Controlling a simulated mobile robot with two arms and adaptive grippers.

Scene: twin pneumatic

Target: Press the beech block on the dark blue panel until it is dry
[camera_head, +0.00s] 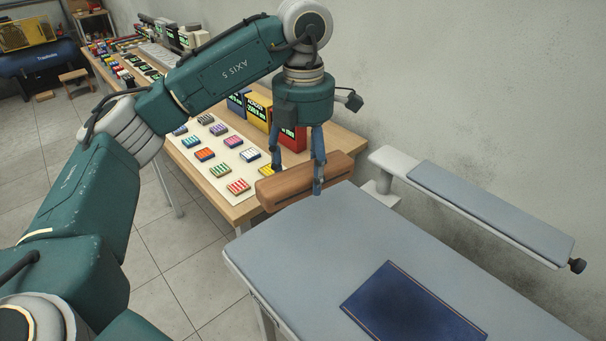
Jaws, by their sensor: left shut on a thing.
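My left gripper (297,178) is shut on the beech block (291,184), a long brown wooden piece with a groove along its side. The block is at the far left corner of the grey padded board (300,248); I cannot tell whether it touches the board. The dark blue panel (413,306) lies flat on the board near the bottom of the view, apart from the block. The panel has a darker patch in its middle. My right gripper is not in view.
A narrow padded sleeve board (490,209) stands beyond the main board, near the wall. A wooden table (231,204) behind the block holds several striped small blocks and coloured boxes (258,108). The board between block and panel is clear.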

